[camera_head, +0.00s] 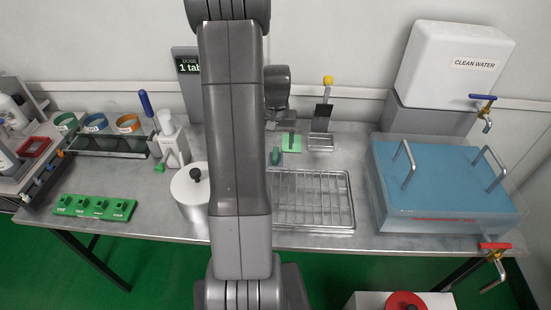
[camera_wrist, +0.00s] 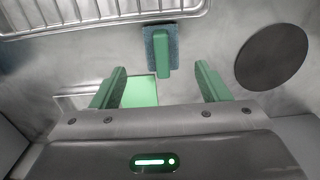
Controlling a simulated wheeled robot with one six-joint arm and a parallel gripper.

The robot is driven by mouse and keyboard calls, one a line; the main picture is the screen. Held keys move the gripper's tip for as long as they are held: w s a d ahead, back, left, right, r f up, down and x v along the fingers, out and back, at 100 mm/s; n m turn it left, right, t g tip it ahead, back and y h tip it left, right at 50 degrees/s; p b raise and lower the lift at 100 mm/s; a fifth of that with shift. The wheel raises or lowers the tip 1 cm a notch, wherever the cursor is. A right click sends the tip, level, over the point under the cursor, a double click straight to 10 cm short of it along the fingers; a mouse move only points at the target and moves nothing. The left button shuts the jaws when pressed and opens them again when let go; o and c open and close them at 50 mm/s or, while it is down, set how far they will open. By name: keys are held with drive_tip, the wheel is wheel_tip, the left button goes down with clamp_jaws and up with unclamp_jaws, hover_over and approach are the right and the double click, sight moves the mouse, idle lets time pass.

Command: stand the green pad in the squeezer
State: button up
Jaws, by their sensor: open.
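My gripper (camera_wrist: 161,72) is open and empty, a green finger on each side; I see no contact with the pad. What looks like the squeezer (camera_head: 322,117) stands at the back, with a yellow knob, a dark plate and a small metal tray in front. A flat light green square (camera_head: 292,143) lies beside that tray.
A blue-lidded basin (camera_head: 440,180) fills the right end. A white device with a blue handle (camera_head: 172,145) and a green block row (camera_head: 95,207) are left.

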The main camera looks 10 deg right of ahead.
sight(275, 151)
drive_tip(key=shift+w+a+f, duration=0.1)
drive_tip(key=shift+f, duration=1.25)
drive_tip(key=shift+w+f, duration=0.1)
drive_tip(key=shift+f, duration=1.2)
drive_tip(key=c, duration=1.1)
